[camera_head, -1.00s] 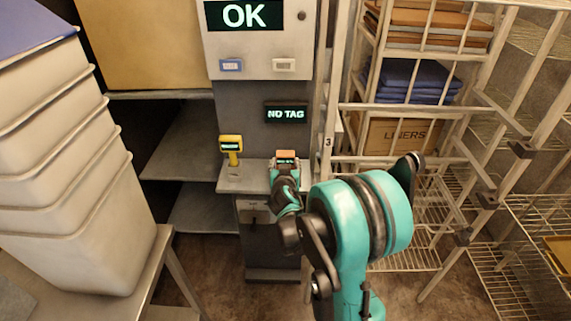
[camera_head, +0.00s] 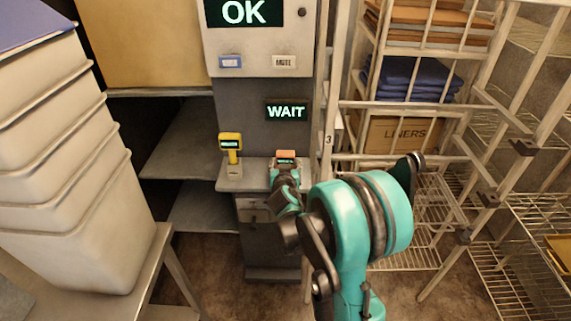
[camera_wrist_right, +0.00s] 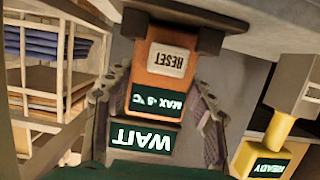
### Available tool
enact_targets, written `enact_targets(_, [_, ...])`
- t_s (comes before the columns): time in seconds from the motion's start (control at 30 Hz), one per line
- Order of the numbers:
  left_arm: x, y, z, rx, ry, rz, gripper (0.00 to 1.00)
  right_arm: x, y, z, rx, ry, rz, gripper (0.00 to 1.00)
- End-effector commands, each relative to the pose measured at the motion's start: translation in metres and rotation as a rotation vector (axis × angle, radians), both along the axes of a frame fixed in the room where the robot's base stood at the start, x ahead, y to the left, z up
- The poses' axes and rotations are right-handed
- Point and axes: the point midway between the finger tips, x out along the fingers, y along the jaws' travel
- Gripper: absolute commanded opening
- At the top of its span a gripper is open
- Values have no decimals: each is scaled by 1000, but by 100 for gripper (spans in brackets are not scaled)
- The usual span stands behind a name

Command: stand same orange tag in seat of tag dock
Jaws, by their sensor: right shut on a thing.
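The orange tag (camera_head: 286,154) is upright over the ledge of the grey column in the head view. My right gripper (camera_head: 284,170) is shut on it. In the wrist view, which is upside down, the tag (camera_wrist_right: 165,62) shows a RESET button and a MAX -5 °C screen. My right gripper's fingers (camera_wrist_right: 158,100) flank it. The tag's lower end meets the dark bracket of the tag dock (camera_wrist_right: 172,28); how deep it sits I cannot tell. The dock's display (camera_head: 286,111) reads WAIT. My left gripper is not in view.
A yellow device (camera_head: 231,143) reading READY stands on the ledge (camera_head: 229,185) left of the tag. Stacked pale bins (camera_head: 70,190) are at left. A wire rack (camera_head: 400,105) with blue cloths and a LINERS box is at right.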

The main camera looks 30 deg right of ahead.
Motion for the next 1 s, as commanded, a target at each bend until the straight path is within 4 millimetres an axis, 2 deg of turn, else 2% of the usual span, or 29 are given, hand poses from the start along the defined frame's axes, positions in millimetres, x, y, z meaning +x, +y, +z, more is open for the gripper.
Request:
enact_targets(0.33, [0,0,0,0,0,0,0,0,0,0,0,0,0,31])
enact_targets(0.37, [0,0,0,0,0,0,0,0,0,0,0,0,0,62])
enact_targets(0.4, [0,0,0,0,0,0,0,0,0,0,0,0,0,73])
enact_targets(0.43, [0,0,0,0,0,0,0,0,0,0,0,0,0,79])
enact_targets(0.77, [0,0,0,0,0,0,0,-1,1,0,0,0,0,79])
enact_targets(0.87, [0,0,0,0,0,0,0,-8,5,3,-1,0,1,79])
enact_targets(1.0, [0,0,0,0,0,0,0,-29,18,10,-1,0,1,79])
